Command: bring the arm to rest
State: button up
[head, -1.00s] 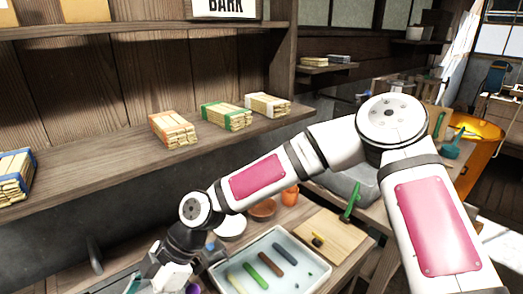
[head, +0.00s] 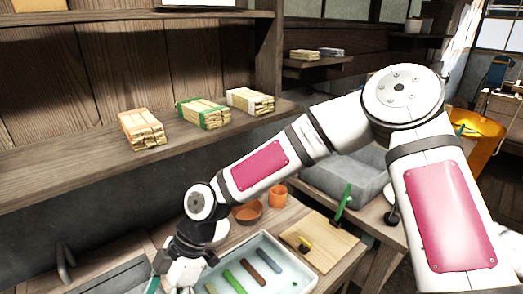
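My arm reaches from the right side of the head view down to the lower left, bent at its joints. My gripper (head: 178,280) is at the lower end of the arm, beside the left end of a pale tray (head: 318,284) on the workbench. Its fingertips are small and partly cut off by the bottom edge, so I cannot tell whether it is open or shut, or whether it holds anything. A green strip shows close beside it.
The tray holds several coloured sticks (head: 233,281). An orange cup (head: 278,195) and a bowl (head: 247,212) stand behind. A shelf (head: 60,167) with stick bundles (head: 203,113) runs above.

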jog(key=w+d+f+m+t+h+b, duration=0.1)
jog(key=w+d+m+h+b, duration=0.15)
jog(key=d, duration=0.55)
jog(key=w+d+m+t+h+b, duration=0.2)
jog(key=w+d+m+b, duration=0.15)
jog(key=d, duration=0.55)
jog(key=w+d+f+m+t+h+b, duration=0.1)
jog(key=w+d+m+h+b, duration=0.2)
jog(key=d, duration=0.5)
jog(key=s+d+r+m+t+y+b, duration=0.2)
jog(key=s+d+m+b, duration=0.95)
jog(key=d+m, duration=0.35)
notch_tip(320, 180, up, 17)
jog(key=s+m+t+p, duration=0.1)
jog(key=t+p, duration=0.2)
jog(key=p, duration=1.3)
jog(key=shift+a, duration=0.35)
jog(key=shift+c, duration=0.3)
